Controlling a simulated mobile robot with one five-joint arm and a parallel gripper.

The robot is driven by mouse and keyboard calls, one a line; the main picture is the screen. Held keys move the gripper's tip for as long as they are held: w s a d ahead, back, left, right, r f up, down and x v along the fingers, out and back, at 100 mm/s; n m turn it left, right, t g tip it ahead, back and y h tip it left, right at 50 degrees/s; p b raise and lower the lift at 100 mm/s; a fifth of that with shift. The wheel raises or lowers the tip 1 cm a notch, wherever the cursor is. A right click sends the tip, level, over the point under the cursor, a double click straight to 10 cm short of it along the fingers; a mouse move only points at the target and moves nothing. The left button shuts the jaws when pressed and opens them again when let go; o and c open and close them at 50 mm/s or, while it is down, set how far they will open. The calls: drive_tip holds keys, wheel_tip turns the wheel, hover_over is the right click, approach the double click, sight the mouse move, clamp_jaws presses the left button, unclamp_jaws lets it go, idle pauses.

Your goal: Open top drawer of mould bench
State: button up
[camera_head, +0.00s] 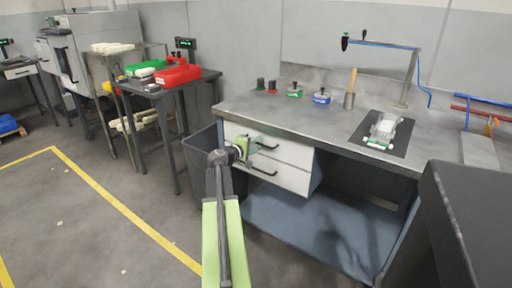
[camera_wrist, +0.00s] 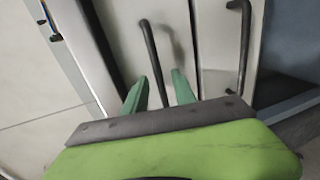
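The mould bench (camera_head: 335,118) has two white drawers under its left part, both looking shut. The top drawer (camera_head: 290,150) has a dark bar handle (camera_head: 267,147); the lower drawer (camera_head: 292,179) has a similar one. My gripper (camera_head: 250,146) is at the left part of the top drawer's front, by its handle. In the wrist view, my gripper (camera_wrist: 161,78) is open, with two green fingers apart. The top handle (camera_wrist: 153,55) runs lengthwise between them; contact cannot be told. The lower handle (camera_wrist: 243,50) is to the right, outside the fingers.
A dark bin (camera_head: 203,145) stands left of the drawers. Small pots, a wooden-handled tool and a mould on a dark mat (camera_head: 372,140) are on the benchtop. A side table with red trays (camera_head: 178,75) is at the left. Floor is clear at front left.

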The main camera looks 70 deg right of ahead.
drive_tip(key=c, duration=0.7)
clamp_jaws()
drive_tip(key=shift+s, duration=0.15)
idle(0.7)
